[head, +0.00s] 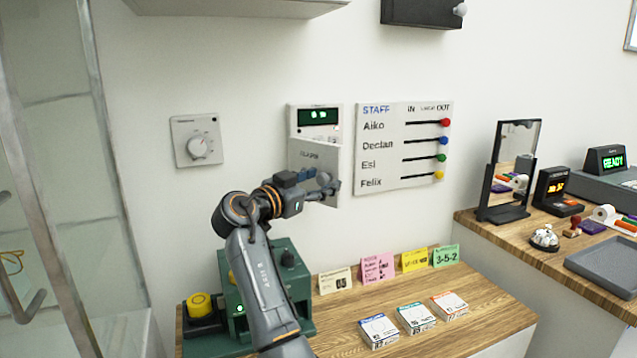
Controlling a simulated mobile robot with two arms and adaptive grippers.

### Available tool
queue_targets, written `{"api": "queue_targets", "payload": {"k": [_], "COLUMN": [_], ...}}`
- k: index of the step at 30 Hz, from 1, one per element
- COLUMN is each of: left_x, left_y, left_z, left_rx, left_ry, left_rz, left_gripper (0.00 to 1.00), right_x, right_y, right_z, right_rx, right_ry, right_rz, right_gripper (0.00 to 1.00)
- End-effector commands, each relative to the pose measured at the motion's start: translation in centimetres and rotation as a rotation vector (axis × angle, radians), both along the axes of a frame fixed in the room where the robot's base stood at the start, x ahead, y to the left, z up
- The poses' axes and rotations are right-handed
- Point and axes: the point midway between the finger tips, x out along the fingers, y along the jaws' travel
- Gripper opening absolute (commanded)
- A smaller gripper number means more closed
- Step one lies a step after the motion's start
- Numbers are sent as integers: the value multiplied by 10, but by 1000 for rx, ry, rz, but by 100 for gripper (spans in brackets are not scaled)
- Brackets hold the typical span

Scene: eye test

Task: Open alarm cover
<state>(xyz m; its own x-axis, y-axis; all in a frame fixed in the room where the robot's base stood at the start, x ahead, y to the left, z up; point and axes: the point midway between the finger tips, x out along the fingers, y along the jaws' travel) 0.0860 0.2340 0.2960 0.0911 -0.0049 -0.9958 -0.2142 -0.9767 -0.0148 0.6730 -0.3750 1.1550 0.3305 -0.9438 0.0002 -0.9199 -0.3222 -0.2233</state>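The white alarm panel (316,122) is on the wall in the head view, with a green-lit display and a small red mark. Its grey lettered cover (300,152) is below the display. The cover's top edge slants, so it looks swung partly out from the panel. My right gripper (333,188) is at the lower right part of the cover, very near or touching it. Its wrist hides the cover's lower part. The fingers are small and overlapped, so I cannot tell if they grip the cover's edge. My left gripper is out of view.
A staff board (403,150) hangs close to the right of the panel, and a dial (198,141) to the left. Below, a wooden counter (480,308) holds a green machine (285,262), cards and small boxes. A mirror (512,165) stands on the right counter.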

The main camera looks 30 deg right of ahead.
Motion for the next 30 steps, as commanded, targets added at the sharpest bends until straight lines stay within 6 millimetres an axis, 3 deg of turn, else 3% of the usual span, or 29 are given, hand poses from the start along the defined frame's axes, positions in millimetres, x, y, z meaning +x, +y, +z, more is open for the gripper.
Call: {"api": "queue_targets", "payload": {"k": [10, 24, 30], "left_x": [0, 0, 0], "left_y": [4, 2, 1], "left_z": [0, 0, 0], "left_rx": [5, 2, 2], "left_ry": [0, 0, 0], "left_rz": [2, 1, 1], "left_gripper": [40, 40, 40], "right_x": [-3, -33, -39], "right_y": [11, 96, 112], "right_z": [-1, -1, -1], "right_rx": [1, 1, 1], "right_ry": [1, 0, 0], "right_rz": [2, 3, 1], "right_gripper": [54, 54, 54]}}
